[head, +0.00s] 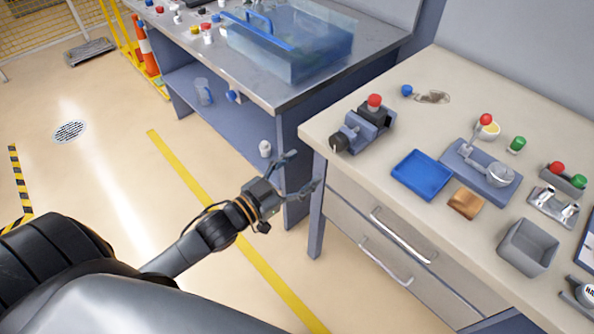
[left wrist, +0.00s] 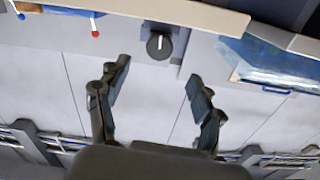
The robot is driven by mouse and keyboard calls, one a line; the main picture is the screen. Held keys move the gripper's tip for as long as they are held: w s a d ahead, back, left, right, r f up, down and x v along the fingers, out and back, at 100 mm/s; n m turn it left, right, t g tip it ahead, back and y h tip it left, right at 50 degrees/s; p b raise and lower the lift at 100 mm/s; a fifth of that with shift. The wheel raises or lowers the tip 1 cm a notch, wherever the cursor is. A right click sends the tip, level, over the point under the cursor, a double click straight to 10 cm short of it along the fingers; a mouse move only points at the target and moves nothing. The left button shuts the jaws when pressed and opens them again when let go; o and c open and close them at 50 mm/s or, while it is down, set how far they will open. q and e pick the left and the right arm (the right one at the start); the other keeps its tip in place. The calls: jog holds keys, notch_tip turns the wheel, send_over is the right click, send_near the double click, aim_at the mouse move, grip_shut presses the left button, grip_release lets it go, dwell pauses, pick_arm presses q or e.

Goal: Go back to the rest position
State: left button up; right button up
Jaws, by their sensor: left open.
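My left gripper (head: 302,172) is open and empty, out over the floor in front of the gap between the two benches. In the left wrist view its two fingers (left wrist: 158,82) stand wide apart with nothing between them. The left arm reaches in from the lower left of the head view. My right gripper is in neither view.
A grey bench (head: 200,45) behind carries a clear tank (head: 310,45).

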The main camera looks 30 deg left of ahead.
pick_arm(q)
jog(key=shift+s+a, duration=0.2)
jog(key=shift+s, duration=0.25)
